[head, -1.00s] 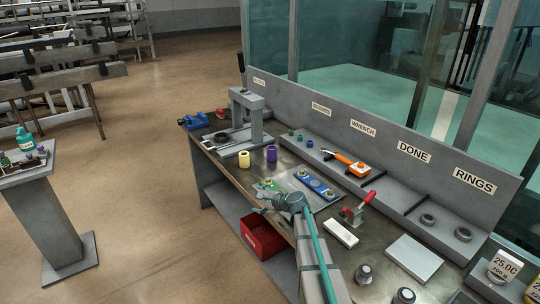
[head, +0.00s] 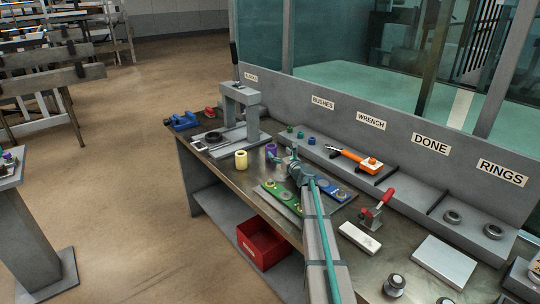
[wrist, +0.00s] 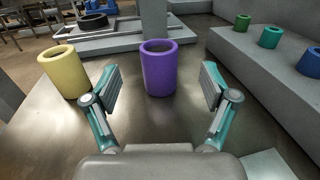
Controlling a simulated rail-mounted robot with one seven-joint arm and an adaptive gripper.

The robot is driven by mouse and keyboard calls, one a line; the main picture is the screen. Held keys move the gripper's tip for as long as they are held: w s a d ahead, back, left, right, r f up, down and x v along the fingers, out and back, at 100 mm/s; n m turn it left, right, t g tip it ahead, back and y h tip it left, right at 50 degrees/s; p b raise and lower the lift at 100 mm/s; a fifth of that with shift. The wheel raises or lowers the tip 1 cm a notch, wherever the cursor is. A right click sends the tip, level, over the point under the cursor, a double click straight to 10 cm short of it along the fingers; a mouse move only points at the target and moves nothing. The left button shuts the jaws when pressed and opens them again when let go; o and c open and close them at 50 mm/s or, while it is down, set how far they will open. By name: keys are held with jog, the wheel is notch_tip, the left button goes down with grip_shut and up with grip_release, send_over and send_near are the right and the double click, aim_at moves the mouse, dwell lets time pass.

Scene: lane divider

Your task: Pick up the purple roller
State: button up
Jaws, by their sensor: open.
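The purple roller (wrist: 159,70) is an upright hollow cylinder on the metal bench, in the middle of the wrist view. In the head view the purple roller (head: 271,152) shows just beyond my gripper (head: 294,160), near the press. In the wrist view my gripper (wrist: 158,88) is open, with one finger to each side of the purple roller and nearer the camera. Nothing is held. In the head view my arm covers part of the bench behind it.
A yellow roller (wrist: 65,72) stands left of the purple one, close to the left finger. The grey press (head: 240,115) is behind. Green, teal and blue bushes (wrist: 270,37) sit on the raised ledge at right. Coloured plates (head: 283,192) lie beside my arm.

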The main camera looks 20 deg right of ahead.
aim_at(274, 148)
jog(key=w, duration=0.2)
jog(key=w+p, duration=0.1)
jog(key=w, duration=0.2)
jog(key=w+p, duration=0.1)
jog(key=w, duration=0.2)
jog(key=shift+w+a+f, duration=0.15)
jog(key=shift+a, duration=0.25)
jog(key=shift+c, duration=0.3)
jog(key=c, duration=1.3)
